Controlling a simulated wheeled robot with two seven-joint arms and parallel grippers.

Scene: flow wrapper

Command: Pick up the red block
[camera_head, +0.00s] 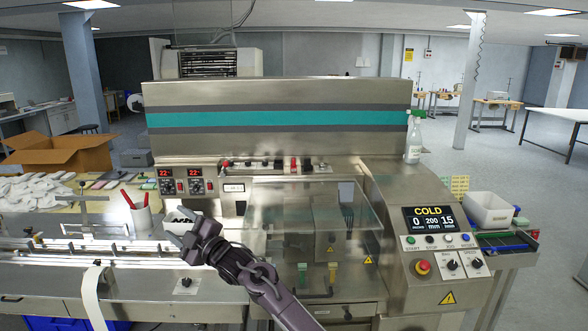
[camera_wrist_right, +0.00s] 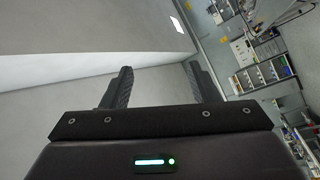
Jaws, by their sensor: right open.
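No red block shows clearly in either view. A small red item (camera_head: 294,164) sits on the ledge of the machine, but I cannot tell whether it is a block or a control. My right gripper (camera_head: 182,229) is raised in front of the machine, left of its clear cover. In the right wrist view, the right gripper (camera_wrist_right: 160,78) has its two fingers apart with nothing between them, facing wall and ceiling. My left gripper is not in view.
The steel flow wrapper (camera_head: 270,94) fills the middle. A control panel (camera_head: 434,220) and white bin (camera_head: 488,211) stand at right.

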